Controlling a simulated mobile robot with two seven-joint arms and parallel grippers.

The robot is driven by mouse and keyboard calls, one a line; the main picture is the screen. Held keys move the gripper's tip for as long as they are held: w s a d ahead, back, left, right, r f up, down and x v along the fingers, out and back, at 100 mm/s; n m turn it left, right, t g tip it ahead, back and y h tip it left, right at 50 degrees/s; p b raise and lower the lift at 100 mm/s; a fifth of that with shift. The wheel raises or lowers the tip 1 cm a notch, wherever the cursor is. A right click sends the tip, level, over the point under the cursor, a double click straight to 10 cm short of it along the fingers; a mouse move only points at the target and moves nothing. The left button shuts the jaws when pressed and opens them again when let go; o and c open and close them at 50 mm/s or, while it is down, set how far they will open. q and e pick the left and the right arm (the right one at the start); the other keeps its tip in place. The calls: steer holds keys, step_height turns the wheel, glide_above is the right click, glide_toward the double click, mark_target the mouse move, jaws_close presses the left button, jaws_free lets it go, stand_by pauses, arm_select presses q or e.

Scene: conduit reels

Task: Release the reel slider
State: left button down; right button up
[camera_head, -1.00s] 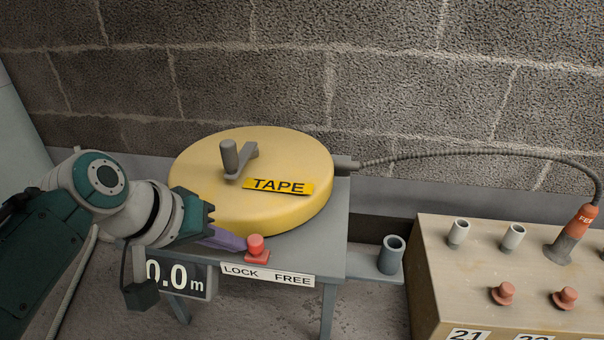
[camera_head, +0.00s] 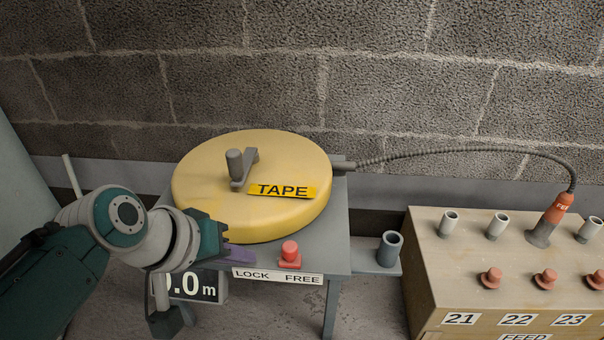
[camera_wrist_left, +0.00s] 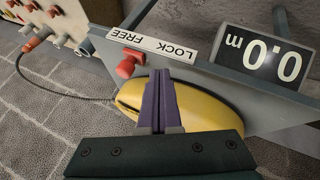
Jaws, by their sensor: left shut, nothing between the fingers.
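The red reel slider knob (camera_head: 290,253) sits at the front edge of the reel stand, near the FREE end of the LOCK/FREE label (camera_head: 277,276). It also shows in the left wrist view (camera_wrist_left: 128,66), on the FREE side. My left gripper (camera_head: 250,257) has its purple fingers shut and empty, beside the knob on its LOCK side. A small gap shows between the fingertips and the knob; the fingers also show in the left wrist view (camera_wrist_left: 160,76). The yellow reel (camera_head: 250,185) marked TAPE, with a grey crank, lies behind. My right gripper is out of view.
A display (camera_head: 205,286) reading 0.0 m hangs below the stand, partly behind my left arm. A grey cup (camera_head: 389,249) is on the stand's right side. A conduit (camera_head: 450,154) runs from the reel to a FEED box (camera_head: 455,265) with pipe stubs and red knobs.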

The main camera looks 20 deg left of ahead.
arm_select(q)
steer(key=p+v, duration=0.5)
steer(key=v, duration=0.4)
steer(key=shift+r, duration=0.2)
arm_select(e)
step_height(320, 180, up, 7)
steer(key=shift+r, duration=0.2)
arm_select(q)
steer(key=shift+s+a+r+p, duration=0.1)
steer(key=shift+r+p, duration=0.05)
steer(key=shift+p, duration=0.2)
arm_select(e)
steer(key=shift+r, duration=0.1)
